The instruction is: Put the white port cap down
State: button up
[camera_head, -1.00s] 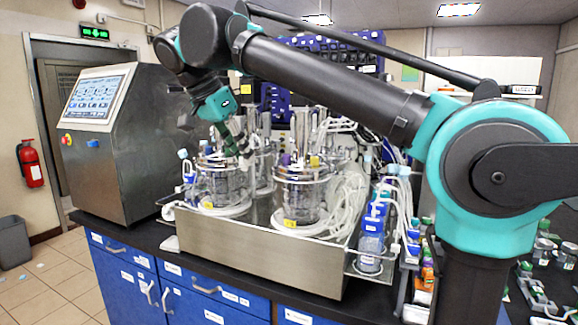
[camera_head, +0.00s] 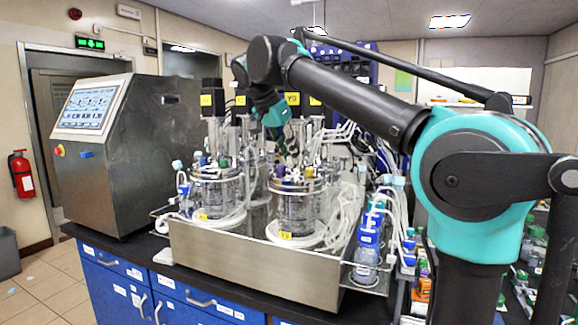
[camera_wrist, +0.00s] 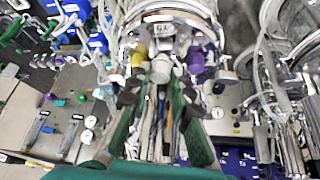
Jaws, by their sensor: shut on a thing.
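The white port cap (camera_wrist: 161,68) shows in the wrist view between the fingertips of my gripper (camera_wrist: 160,92), which is shut on it. Behind it is the steel head plate of a glass vessel, with a yellow cap (camera_wrist: 139,56) to its left and a purple cap (camera_wrist: 195,60) to its right. I cannot tell whether the white cap touches the plate. In the head view my gripper (camera_head: 290,137) is low over the right bioreactor vessel (camera_head: 297,205), partly hidden among tubes and posts. The white cap is too small to make out there.
The left vessel (camera_head: 217,192) stands beside it in the same steel tray (camera_head: 245,262). Clear tubing and tall posts crowd the vessels. A steel console (camera_head: 130,150) stands at left, and bottles (camera_head: 368,235) stand at the tray's right end.

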aim_at(288, 162)
jog(key=shift+f, duration=1.7)
jog(key=o, duration=0.9)
jog(key=shift+f, duration=0.15)
jog(key=shift+c, duration=0.2)
jog(key=v, duration=1.2)
jog(key=shift+s, duration=0.1)
